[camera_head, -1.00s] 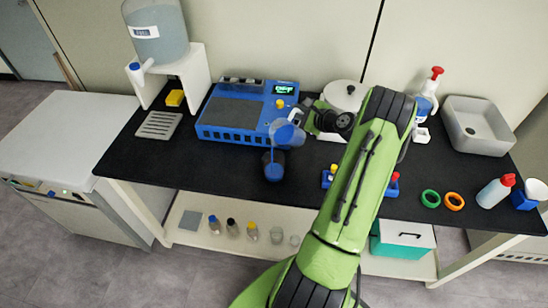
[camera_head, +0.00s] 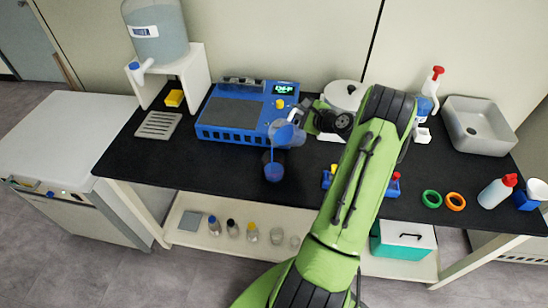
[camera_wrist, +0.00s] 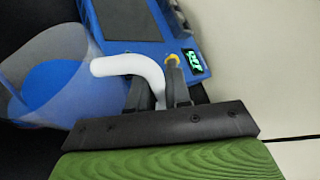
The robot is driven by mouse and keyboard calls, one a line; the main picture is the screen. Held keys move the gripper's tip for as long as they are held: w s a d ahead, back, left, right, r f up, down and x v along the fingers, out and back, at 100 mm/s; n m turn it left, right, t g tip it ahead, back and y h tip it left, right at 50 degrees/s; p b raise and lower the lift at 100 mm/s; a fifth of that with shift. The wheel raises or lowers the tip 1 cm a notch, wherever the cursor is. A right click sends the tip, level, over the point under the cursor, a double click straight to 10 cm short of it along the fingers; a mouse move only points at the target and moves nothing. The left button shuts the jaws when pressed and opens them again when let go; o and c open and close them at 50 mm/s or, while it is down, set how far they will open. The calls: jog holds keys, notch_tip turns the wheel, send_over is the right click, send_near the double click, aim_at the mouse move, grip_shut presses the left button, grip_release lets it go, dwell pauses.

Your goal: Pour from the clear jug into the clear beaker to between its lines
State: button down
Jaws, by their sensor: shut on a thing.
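The clear jug (camera_head: 284,134) holds blue liquid and is tilted to the left above the bench. My gripper (camera_head: 308,124) is shut on its handle. In the wrist view the jug (camera_wrist: 55,75) shows at the left with blue liquid inside, and my gripper (camera_wrist: 160,85) grips its white curved handle (camera_wrist: 128,68). The clear beaker (camera_head: 274,171) stands on the black bench just below the jug's mouth, with blue liquid in it. A thin blue stream seems to run from the jug into the beaker. The beaker's lines are too small to read.
A blue device (camera_head: 236,112) with a lit display stands behind the beaker. A large water container (camera_head: 155,45) on a white stand (camera_head: 195,75) is at the back left. Green (camera_head: 431,197) and orange (camera_head: 455,201) rings lie to the right. The bench's front left is clear.

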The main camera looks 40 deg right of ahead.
jog(key=shift+a+r+n+b, duration=0.15)
jog(key=shift+a+n+b, duration=0.15)
jog(key=shift+b, duration=0.6)
dwell(1.6)
jog(key=shift+d+r+p, duration=0.1)
jog(key=shift+r+p, duration=0.1)
jog(key=shift+p, duration=0.65)
jog(key=d+f+m+y, duration=0.4)
jog(key=d+f+m, duration=0.1)
jog(key=d+m, duration=0.1)
jog(key=shift+w+d+m+g+p, duration=0.3)
jog(key=shift+w+d, duration=0.05)
jog(key=shift+w, duration=0.1)
